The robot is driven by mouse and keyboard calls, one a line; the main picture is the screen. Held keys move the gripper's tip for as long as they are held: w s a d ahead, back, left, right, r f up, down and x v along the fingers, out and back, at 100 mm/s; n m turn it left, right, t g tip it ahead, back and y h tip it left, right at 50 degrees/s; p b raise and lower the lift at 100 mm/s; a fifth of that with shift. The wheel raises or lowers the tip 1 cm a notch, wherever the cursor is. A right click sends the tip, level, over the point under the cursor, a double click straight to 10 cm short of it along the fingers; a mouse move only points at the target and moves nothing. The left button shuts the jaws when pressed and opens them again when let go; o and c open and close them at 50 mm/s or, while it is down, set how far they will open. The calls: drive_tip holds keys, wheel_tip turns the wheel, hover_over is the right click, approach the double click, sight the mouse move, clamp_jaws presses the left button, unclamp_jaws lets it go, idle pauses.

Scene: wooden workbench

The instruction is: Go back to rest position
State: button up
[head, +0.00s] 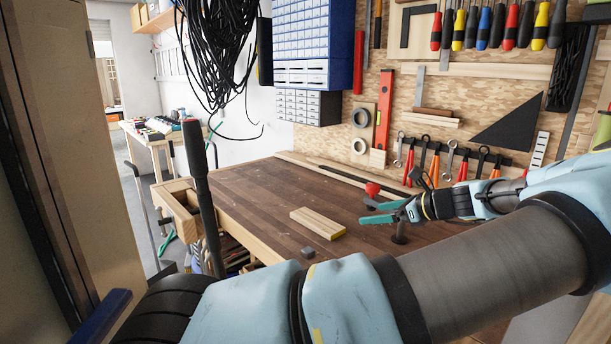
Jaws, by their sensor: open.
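My gripper (367,211) has teal fingers and hovers over the right part of the wooden workbench (262,207), pointing left. Its two fingers are apart with nothing seen between them. My arm runs across the foreground and bends back at the right edge, so it hides the front and right of the bench. A red-topped thing (372,189) stands just behind the fingers. A dark upright piece (400,232) shows just below the gripper.
A wooden block (318,222) with a yellow edge and a small grey block (308,252) lie on the bench left of my gripper. Tools hang on the back pegboard (408,95). Black cables (220,45) hang at the upper left. The bench's left part is clear.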

drive_tip(key=a+f+n+g, duration=0.1)
drive_tip(key=a+f, duration=0.1)
drive_tip(key=a, duration=0.1)
drive_tip(key=a+f+n+g+b, duration=0.1)
drive_tip(key=a+f+n, duration=0.1)
drive_tip(key=a, duration=0.1)
drive_tip(key=a+f+n+g, duration=0.1)
drive_tip(key=a+f+g, duration=0.1)
drive_tip(key=a, duration=0.2)
drive_tip(key=shift+s+n+h, duration=0.25)
drive_tip(key=shift+n+h, duration=0.05)
drive_tip(key=s+a+f+n+g, duration=0.1)
drive_tip(key=a, duration=0.1)
drive_tip(key=s+a+f+n+g+h+b, duration=0.1)
drive_tip(key=a+f+n, duration=0.1)
drive_tip(key=a, duration=0.1)
drive_tip(key=s+a+f+n+g+h+b, duration=0.1)
drive_tip(key=s+a+n, duration=0.1)
drive_tip(key=shift+a+f, duration=0.2)
drive_tip(key=s+a+r+n+h+b, duration=0.2)
drive_tip(key=s+a+n+h+b, duration=0.3)
drive_tip(key=s+n, duration=0.8)
drive_tip(key=a+n+h, duration=0.1)
drive_tip(key=a+n, duration=0.1)
drive_tip(key=a, duration=0.1)
drive_tip(key=shift+s+r+h+b, duration=0.2)
drive_tip(key=shift+r+h+b, duration=0.1)
drive_tip(key=shift+r+b, duration=0.1)
